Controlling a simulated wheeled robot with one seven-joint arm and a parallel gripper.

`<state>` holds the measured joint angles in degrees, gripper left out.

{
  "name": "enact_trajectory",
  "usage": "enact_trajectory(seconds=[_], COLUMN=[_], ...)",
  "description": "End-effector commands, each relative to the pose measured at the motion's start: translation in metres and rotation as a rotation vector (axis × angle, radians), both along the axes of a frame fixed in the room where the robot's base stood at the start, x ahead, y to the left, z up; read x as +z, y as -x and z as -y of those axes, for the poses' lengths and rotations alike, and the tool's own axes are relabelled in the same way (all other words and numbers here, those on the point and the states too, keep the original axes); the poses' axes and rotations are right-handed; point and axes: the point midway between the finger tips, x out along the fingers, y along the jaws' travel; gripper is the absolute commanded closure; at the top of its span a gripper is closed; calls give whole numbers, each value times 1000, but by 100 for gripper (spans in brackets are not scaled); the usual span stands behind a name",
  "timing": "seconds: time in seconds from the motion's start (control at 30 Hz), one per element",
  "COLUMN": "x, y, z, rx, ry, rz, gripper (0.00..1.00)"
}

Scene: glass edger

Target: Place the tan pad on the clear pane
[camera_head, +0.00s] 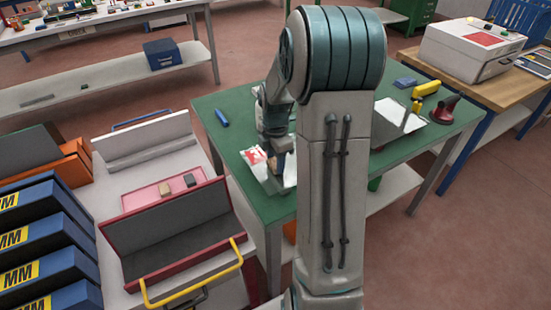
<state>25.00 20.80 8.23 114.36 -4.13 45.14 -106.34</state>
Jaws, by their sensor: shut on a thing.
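My gripper (277,156) points down over the left part of the green table, partly hidden behind my arm. It is shut on a small brownish piece (279,164), which looks like the tan pad; its lower end is hard to make out. Below it lies a pane (262,182) with a red and white label on it. I cannot tell whether the held piece touches the pane. Another shiny pane (392,108) lies on the right part of the table, partly hidden by my arm.
The green table (222,108) also holds a blue marker (221,118), a yellow tool (426,89) and a dark red suction cup (443,110).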

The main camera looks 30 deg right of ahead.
Motion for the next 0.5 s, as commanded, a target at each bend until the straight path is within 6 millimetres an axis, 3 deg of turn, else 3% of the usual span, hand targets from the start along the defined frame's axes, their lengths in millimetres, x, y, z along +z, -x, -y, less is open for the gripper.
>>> enact_trajectory(seconds=[0.37, 0.4, 0.47, 0.5], x=[-5, -6, -5, -5], y=[0, 0, 0, 0], z=[0, 0, 0, 0], rx=[0, 0, 0, 0], ry=[0, 0, 1, 1], rz=[1, 1, 1, 1], gripper=[77, 53, 37, 34])
